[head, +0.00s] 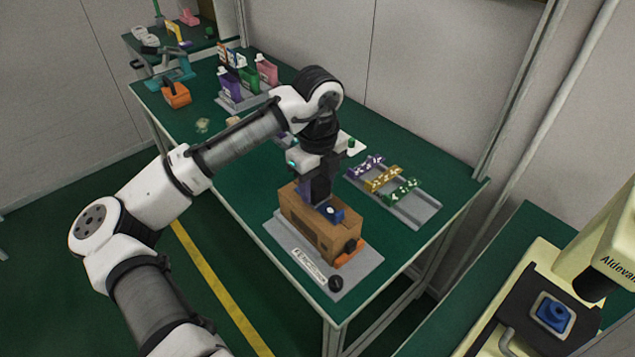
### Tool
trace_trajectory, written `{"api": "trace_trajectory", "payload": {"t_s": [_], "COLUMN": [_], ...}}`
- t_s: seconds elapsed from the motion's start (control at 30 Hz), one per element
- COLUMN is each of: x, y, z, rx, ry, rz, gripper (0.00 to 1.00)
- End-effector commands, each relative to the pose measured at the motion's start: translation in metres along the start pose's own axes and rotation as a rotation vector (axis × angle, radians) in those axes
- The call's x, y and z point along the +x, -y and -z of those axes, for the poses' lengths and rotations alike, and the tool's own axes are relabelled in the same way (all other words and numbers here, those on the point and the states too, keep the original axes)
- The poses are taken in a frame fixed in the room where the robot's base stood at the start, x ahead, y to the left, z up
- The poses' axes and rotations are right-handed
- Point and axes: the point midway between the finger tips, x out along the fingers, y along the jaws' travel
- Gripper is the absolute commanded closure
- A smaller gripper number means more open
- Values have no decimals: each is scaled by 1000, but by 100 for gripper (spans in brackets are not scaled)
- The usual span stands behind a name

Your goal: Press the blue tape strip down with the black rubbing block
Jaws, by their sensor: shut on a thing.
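My gripper (323,203) points down over the top of a brown wooden block-like body (305,225), which stands on a grey base plate (287,243). It is shut on a dark piece that I take for the black rubbing block; the piece is hard to tell from the dark fingers. A small patch of blue (335,216) shows at the fingertips, on or just above the brown body's top. It may be the blue tape strip, partly hidden by my gripper. I cannot tell whether the held piece touches it.
A black knob (336,284) is at the plate's front corner, and a black-and-orange part (350,252) is at the body's right end. A grey rack (413,208) with purple, yellow and green pieces lies to the right. Colored bottles and an orange item (176,95) stand farther back.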

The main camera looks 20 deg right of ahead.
Motion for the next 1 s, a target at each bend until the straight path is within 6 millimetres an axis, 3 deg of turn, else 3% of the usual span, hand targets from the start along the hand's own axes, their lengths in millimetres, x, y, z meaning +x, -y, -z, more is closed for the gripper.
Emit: {"api": "trace_trajectory", "payload": {"t_s": [1.0], "x": [9], "y": [0], "z": [0], "rx": [1], "ry": [-1], "rz": [-1], "gripper": [73]}}
